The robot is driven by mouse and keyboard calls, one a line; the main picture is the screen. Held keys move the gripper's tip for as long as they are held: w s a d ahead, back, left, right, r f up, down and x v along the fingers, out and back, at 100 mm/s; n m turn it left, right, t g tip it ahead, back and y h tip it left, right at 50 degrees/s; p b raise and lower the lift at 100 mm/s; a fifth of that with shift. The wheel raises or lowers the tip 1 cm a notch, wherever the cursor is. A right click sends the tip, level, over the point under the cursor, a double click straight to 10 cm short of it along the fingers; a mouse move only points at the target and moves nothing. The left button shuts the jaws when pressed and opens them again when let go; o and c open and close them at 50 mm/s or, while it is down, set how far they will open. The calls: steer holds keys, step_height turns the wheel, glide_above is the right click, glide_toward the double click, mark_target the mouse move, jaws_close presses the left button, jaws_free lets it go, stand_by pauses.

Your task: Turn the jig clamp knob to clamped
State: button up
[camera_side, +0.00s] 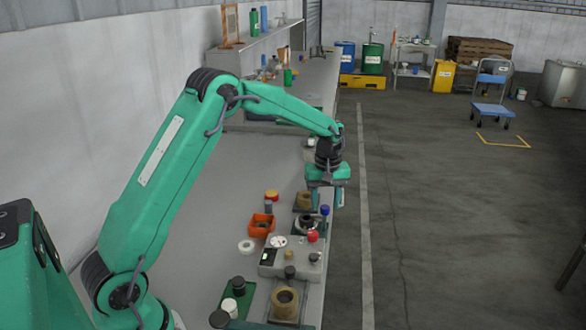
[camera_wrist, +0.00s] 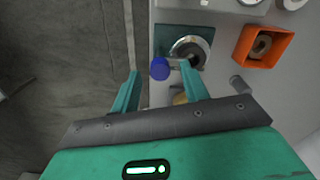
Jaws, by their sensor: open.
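A blue round knob (camera_side: 325,210) sits on a short arm beside a round metal fixture (camera_side: 306,223) on a green plate; I cannot tell for sure that this is the jig clamp. In the wrist view, the blue knob (camera_wrist: 160,69) appears between my fingertips, with the metal ring (camera_wrist: 190,48) just to its right. My gripper (camera_side: 325,198) is open and points down, seemingly just above the knob. In the wrist view, my gripper (camera_wrist: 159,74) shows two teal fingers spread apart. The right fingertip overlaps part of the fixture, and no contact with the knob is clear.
A grey control box (camera_side: 292,256) with a red knob (camera_side: 313,237) and a dial stands nearer the camera. An orange open box (camera_side: 261,226) and a white ring (camera_side: 246,246) lie to the left. A brass-coloured part (camera_side: 285,302) stands in front.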

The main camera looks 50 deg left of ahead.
step_height(320, 180, up, 7)
steer(key=shift+f, duration=0.1)
stand_by(0.4)
steer(key=shift+r, duration=0.2)
steer(key=shift+s+d+r, duration=0.1)
steer(key=shift+s+r, duration=0.1)
steer(key=s+d+r+m+t, duration=0.1)
steer(key=s+d+r+m, duration=0.2)
steer(key=s+r, duration=0.3)
steer(key=s+d+r+m+t, duration=0.25)
steer(key=s+r, duration=0.25)
steer(key=s, duration=0.3)
steer(key=s+d+f+m+t, duration=0.2)
steer(key=s+m, duration=0.4)
steer(key=s, duration=1)
steer(key=shift+d+f+m, duration=0.3)
steer(key=shift+d+m, duration=0.05)
steer(key=shift+d, duration=0.2)
